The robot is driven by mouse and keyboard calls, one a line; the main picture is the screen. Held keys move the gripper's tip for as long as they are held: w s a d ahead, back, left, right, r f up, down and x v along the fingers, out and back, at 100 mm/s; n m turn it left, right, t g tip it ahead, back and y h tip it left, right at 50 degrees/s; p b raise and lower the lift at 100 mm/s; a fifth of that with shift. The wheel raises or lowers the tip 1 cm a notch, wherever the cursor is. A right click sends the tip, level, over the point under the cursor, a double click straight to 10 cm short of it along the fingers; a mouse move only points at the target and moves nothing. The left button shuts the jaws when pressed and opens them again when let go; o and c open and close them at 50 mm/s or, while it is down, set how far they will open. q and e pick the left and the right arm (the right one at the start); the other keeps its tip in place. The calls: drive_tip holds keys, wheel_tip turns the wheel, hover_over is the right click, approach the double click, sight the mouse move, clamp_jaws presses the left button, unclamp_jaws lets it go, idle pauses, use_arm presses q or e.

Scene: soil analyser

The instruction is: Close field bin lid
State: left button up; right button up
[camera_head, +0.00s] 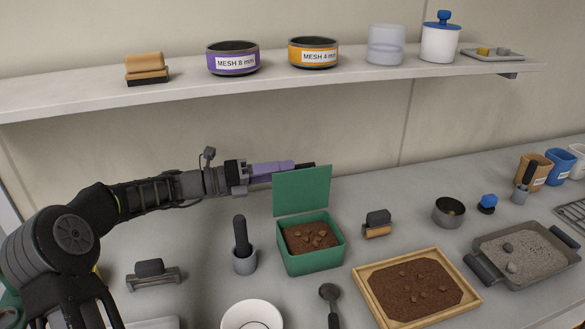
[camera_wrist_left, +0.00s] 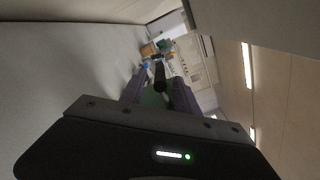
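The green field bin (camera_head: 312,262) stands on the bench with brown soil and clods inside. Its flat green lid (camera_head: 302,192) stands open, upright along the back edge. My left gripper (camera_head: 306,166) comes in from the left at the lid's top edge. Its purple fingers meet in one narrow dark tip, which also shows in the left wrist view (camera_wrist_left: 159,75); it looks shut and empty. Whether the tip touches the lid is unclear. A green patch, likely the lid, shows between the finger bases in the wrist view. My right gripper is not in view.
A grey cup with a dark pestle (camera_head: 243,258) stands left of the bin. A brush (camera_head: 377,223) and a wooden soil tray (camera_head: 415,290) are to the right, a spoon (camera_head: 329,296) and a white bowl (camera_head: 252,314) in front. A shelf (camera_head: 190,91) runs above the arm.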

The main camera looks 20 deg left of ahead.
use_arm(q)
drive_tip(key=shift+x, duration=1.5)
drive_tip(key=shift+c, duration=0.5)
clamp_jaws()
drive_tip(key=shift+f, duration=0.1)
drive_tip(key=shift+s+f, duration=0.1)
drive_tip(key=shift+f, duration=0.05)
